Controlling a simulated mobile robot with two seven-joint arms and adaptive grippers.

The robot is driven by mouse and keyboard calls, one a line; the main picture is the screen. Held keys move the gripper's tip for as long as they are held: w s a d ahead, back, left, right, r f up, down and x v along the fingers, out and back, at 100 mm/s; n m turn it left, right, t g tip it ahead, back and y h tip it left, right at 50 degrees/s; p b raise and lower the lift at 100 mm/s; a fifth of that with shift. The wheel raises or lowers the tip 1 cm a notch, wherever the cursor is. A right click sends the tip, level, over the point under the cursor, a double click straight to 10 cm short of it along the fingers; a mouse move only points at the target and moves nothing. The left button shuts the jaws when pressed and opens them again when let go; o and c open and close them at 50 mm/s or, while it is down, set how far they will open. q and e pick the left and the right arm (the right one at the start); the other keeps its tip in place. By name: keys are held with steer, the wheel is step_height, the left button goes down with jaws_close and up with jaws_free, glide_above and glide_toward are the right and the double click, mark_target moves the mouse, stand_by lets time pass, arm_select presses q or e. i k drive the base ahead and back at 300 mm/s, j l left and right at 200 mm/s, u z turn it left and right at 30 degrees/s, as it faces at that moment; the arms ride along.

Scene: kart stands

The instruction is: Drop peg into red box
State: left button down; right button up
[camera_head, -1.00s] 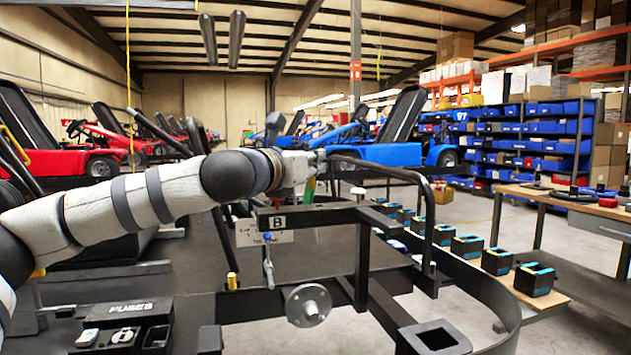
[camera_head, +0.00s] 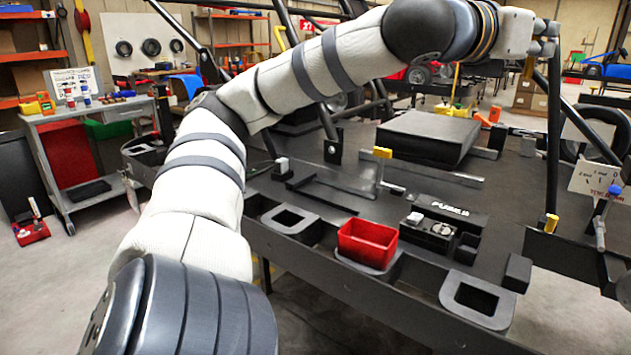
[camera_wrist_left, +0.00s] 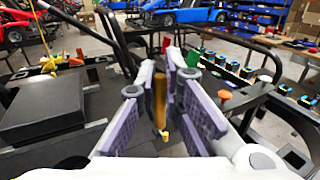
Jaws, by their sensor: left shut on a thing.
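The red box (camera_head: 367,242) is a small open-topped bin on the dark kart frame, right of centre in the head view. It looks empty from here. My left gripper (camera_head: 543,38) is at the upper right of the head view, well beyond and to the right of the box. In the left wrist view my left gripper (camera_wrist_left: 164,80) is shut on a narrow orange-brown peg (camera_wrist_left: 159,98), which stands roughly upright between the purple-grey pads. The pads hide part of it. My right gripper is in neither view.
A flat black slab (camera_head: 428,136) lies farther back. Black frame tubes rise around my arm. A grey cart (camera_head: 95,112) stands at left.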

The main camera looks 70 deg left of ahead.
mark_target(358, 250)
steer(key=u, duration=1.9)
steer(key=j+z, duration=0.35)
steer(key=z, duration=0.15)
steer(key=k+j+z, duration=0.1)
steer(key=j+z, duration=0.35)
steer(key=k+j+z, duration=0.1)
steer(key=j+z, duration=0.15)
steer(key=z, duration=0.25)
steer(key=k+j+z, duration=0.2)
steer(key=z, duration=0.3)
steer(key=j, duration=0.1)
